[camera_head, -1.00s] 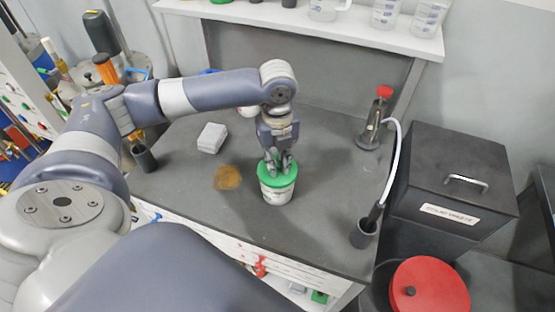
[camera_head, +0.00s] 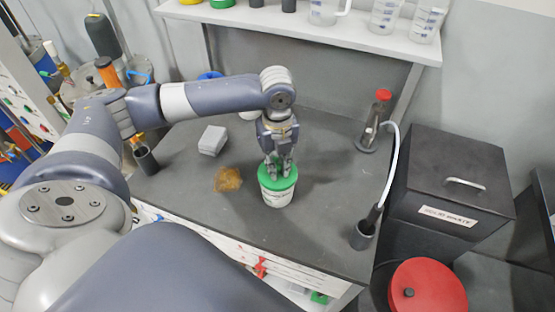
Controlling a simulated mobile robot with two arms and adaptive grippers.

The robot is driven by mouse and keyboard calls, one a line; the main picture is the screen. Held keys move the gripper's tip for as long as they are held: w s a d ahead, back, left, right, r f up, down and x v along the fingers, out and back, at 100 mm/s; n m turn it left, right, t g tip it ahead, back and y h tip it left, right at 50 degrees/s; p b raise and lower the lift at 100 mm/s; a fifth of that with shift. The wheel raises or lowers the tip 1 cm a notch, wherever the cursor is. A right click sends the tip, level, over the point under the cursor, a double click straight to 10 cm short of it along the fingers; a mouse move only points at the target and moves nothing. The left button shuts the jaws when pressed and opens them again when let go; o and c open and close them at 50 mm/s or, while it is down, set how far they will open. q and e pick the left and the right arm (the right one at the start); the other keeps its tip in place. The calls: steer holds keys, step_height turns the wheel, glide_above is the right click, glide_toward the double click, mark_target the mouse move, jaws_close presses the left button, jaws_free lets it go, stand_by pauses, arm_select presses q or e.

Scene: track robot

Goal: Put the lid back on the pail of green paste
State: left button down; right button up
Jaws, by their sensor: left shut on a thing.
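The pail (camera_head: 277,197) is a small white tub with dark print, upright on the dark worktop. The green lid (camera_head: 270,178) sits at the top of the pail and looks level; I cannot tell whether it is pressed fully down. My left gripper (camera_head: 278,170) points down from above with its fingers at the middle of the lid, shut on it. The fingers hide part of the lid. The paste inside is not visible. My right gripper is not in view.
A grey-white block (camera_head: 212,140) and a brown stain (camera_head: 228,180) lie left of the pail. A red-topped bottle (camera_head: 375,120) stands back right, and a black holder (camera_head: 363,235) with a white hose (camera_head: 396,160) at the right edge. A black waste bin (camera_head: 450,180) stands beyond.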

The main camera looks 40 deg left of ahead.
arm_select(q)
steer(key=c, duration=1)
jaws_free()
steer(key=shift+r+p, duration=3.55)
steer(key=shift+p, duration=0.9)
jaws_close()
